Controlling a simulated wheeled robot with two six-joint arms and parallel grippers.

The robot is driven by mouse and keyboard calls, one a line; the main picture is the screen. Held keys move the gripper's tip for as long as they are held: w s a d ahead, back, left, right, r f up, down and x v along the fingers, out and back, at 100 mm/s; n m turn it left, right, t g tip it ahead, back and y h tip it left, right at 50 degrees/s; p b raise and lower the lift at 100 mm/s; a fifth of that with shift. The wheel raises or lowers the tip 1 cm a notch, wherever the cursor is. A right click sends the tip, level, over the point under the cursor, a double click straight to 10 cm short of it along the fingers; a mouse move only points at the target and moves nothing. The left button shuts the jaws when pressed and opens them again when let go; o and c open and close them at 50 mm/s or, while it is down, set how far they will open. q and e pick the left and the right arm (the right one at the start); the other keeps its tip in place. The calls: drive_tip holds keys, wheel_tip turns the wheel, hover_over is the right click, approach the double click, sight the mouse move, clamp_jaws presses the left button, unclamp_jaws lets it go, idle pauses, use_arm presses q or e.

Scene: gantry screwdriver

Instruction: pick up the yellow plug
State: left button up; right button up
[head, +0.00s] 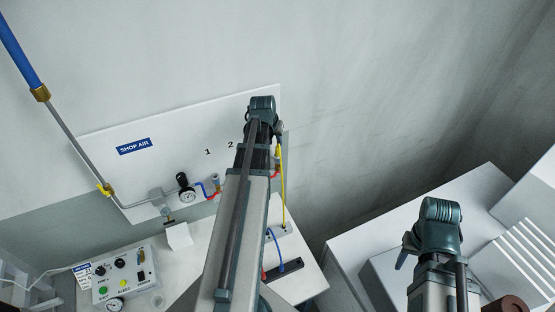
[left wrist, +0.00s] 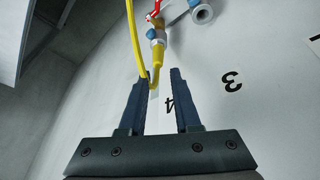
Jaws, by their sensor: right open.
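The yellow plug (left wrist: 157,55) shows in the left wrist view, just beyond my left fingertips. Its upper end meets a blue-collared fitting with a red lever (left wrist: 153,15) at the panel. A yellow hose (left wrist: 132,35) loops down from above and bends up into the plug, passing close to the left finger. My left gripper (left wrist: 161,74) is open and empty, its two dark fingers apart below the plug. In the head view my left arm hides most of the gripper; the yellow hose (head: 283,190) hangs just right of it.
The white wall panel (head: 175,150) carries a gauge (head: 187,194) and several fittings. Below it stands a control box (head: 124,274) and a dark block (head: 284,271) with a blue hose. A pale cabinet (head: 365,240) is at the right, near my right arm.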

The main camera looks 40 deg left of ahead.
sight(277, 148)
use_arm(q)
drive_tip(key=shift+w+a+f, duration=0.1)
drive_tip(key=shift+w+f, duration=0.15)
drive_tip(key=shift+f, duration=0.35)
use_arm(e)
drive_tip(key=shift+f, duration=0.6)
use_arm(q)
drive_tip(key=b+x, duration=0.5)
drive_tip(key=shift+s+f, duration=0.1)
drive_tip(key=shift+f, duration=0.15)
use_arm(e)
wheel_tip(277, 148, down, 5)
drive_tip(key=shift+r, duration=0.1)
use_arm(q)
drive_tip(key=shift+r, duration=0.1)
clamp_jaws()
